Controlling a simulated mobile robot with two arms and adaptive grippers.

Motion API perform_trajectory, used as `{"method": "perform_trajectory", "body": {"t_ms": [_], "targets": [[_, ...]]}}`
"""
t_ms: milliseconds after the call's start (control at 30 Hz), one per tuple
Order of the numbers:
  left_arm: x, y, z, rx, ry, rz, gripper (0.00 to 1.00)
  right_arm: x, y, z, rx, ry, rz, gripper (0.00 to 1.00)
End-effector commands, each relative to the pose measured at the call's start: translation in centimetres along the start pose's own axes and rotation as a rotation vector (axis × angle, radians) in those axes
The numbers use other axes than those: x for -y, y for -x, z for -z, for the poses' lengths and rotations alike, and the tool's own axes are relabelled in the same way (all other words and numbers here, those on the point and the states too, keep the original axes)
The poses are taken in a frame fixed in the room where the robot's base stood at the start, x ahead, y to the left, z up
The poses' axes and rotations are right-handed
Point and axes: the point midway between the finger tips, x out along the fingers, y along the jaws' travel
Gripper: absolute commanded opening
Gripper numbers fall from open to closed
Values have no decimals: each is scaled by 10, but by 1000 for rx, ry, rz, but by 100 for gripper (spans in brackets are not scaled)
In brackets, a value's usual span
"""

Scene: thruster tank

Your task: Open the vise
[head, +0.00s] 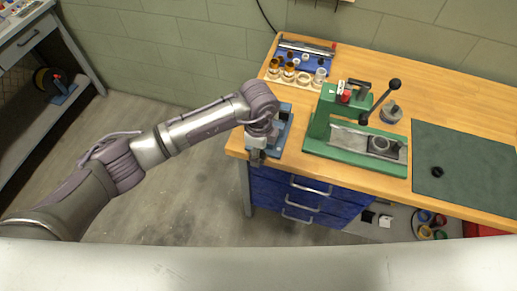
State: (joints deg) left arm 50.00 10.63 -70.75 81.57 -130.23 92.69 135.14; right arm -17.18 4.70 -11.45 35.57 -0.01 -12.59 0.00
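The blue vise (285,124) stands at the left front corner of the wooden workbench. My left arm reaches in from the left, and its wrist covers much of the vise. My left gripper (257,157) points down at the front of the vise, by the bench edge. Its fingers are small and dark here, so I cannot tell whether they are open, shut or touching the vise handle. The vise jaws and handle are mostly hidden behind my wrist. My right gripper is not in view.
A green press (320,128) with a black-knobbed lever stands right of the vise. Behind are a rack of small jars (290,76) and a blue tool tray (310,54). A dark mat (465,165) lies at right. Blue drawers (310,190) are below the bench.

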Motion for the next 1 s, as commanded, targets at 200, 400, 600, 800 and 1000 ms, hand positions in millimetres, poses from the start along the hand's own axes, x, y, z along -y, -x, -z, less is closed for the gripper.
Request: {"method": "perform_trajectory", "body": {"t_ms": [200,400,600,800,1000], "targets": [[0,-8,0,0,-2,1,52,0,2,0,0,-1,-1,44],[0,-8,0,0,-2,1,49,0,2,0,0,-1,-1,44],[0,-8,0,0,-2,-1,15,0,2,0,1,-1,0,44],[-2,-8,0,-2,-2,-4,0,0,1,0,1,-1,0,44],[-2,-10,-2,-42,1,-7,0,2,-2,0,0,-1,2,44]]}}
